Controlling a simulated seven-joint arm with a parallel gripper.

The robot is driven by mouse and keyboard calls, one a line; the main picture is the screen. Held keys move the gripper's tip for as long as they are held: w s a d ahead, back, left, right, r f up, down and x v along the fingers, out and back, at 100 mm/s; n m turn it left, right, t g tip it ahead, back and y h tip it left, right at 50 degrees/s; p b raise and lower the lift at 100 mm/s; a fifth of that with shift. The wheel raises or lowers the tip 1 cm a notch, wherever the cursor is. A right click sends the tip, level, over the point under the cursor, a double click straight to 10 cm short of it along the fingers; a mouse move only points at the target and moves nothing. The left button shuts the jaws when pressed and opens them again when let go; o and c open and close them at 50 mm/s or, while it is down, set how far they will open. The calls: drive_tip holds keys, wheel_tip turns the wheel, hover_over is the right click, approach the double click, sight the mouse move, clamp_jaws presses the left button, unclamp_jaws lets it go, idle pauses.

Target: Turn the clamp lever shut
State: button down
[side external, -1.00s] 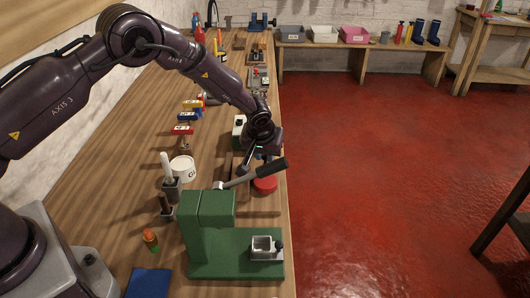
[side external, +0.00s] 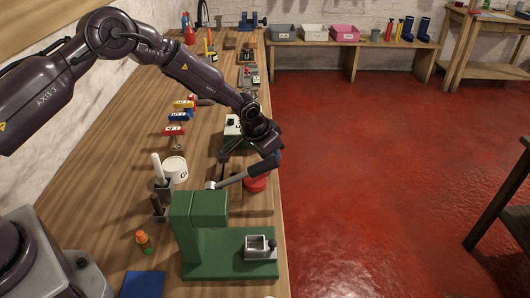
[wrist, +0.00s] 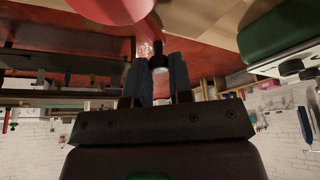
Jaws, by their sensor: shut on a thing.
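The green clamp press (side external: 203,232) stands at the near end of the bench. Its lever (side external: 235,180) is a pale rod with a thick dark handle, slanting up to the right from the top of the press. My gripper (side external: 272,156) is at the handle's outer end; its fingers are mostly hidden by my wrist in the side view. In the wrist view, my gripper's fingers (wrist: 158,72) are close together around a narrow dark piece with a pale end, which I take as the lever handle.
A red round thing (side external: 255,184) lies below the handle. A white tub (side external: 175,168) and dark holders (side external: 163,190) stand left of it. A green-and-white device (side external: 233,128) is behind. An orange-capped bottle (side external: 144,241) and blue pad (side external: 142,284) are at near left.

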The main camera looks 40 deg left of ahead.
drive_tip(key=d+m+h, duration=0.1)
drive_tip(key=m, duration=0.1)
drive_tip(key=d+m, duration=0.1)
drive_tip(key=m, duration=0.1)
drive_tip(key=shift+s+m+g+h, duration=0.1)
drive_tip(key=shift+m+g+h, duration=0.2)
drive_tip(key=shift+g+h, duration=0.1)
drive_tip(key=shift+s+d+m+g+h, duration=0.3)
drive_tip(key=shift+d+m, duration=0.1)
drive_tip(key=shift+m, duration=0.65)
drive_tip(key=shift+s+d+m+g+h, duration=0.15)
drive_tip(key=shift+d+m+g+h, duration=0.2)
drive_tip(key=shift+m, duration=0.7)
drive_tip(key=shift+d, duration=0.1)
drive_tip(key=c, duration=1)
unclamp_jaws()
drive_tip(key=v, duration=1.3)
